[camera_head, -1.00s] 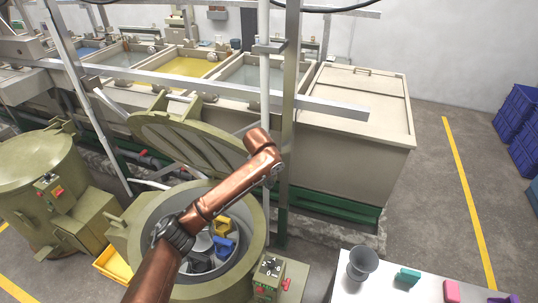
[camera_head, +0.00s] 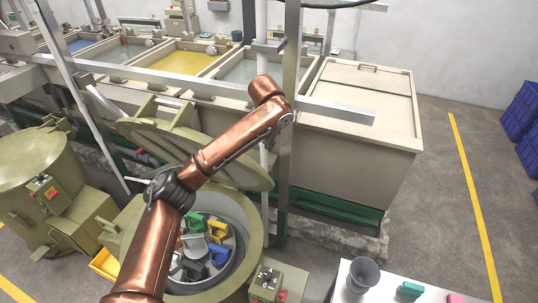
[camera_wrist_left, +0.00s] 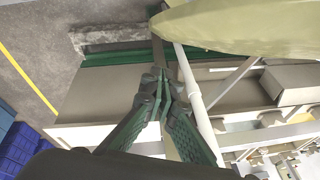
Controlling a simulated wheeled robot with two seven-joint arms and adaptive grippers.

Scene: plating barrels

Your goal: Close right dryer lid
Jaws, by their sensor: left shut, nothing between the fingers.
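The right dryer (camera_head: 254,232) is the olive drum in the lower middle of the head view. Its round lid (camera_head: 150,131) stands open, tilted up over the back of the drum, partly hidden by my left arm. The lid's olive edge also fills the upper right of the left wrist view (camera_wrist_left: 255,25). My left gripper (camera_wrist_left: 158,80) shows shut and empty in the left wrist view, close to the lid; contact cannot be told. In the head view its fingers are hidden behind my copper arm. My right gripper is not in view.
Coloured parts (camera_head: 217,232) lie inside the drum. A grey upright post (camera_head: 288,150) stands right behind it, before the beige tanks (camera_head: 350,115). A closed left dryer (camera_head: 35,160) stands at left. A white table (camera_head: 340,290) with a grey cup (camera_head: 362,275) is at lower right.

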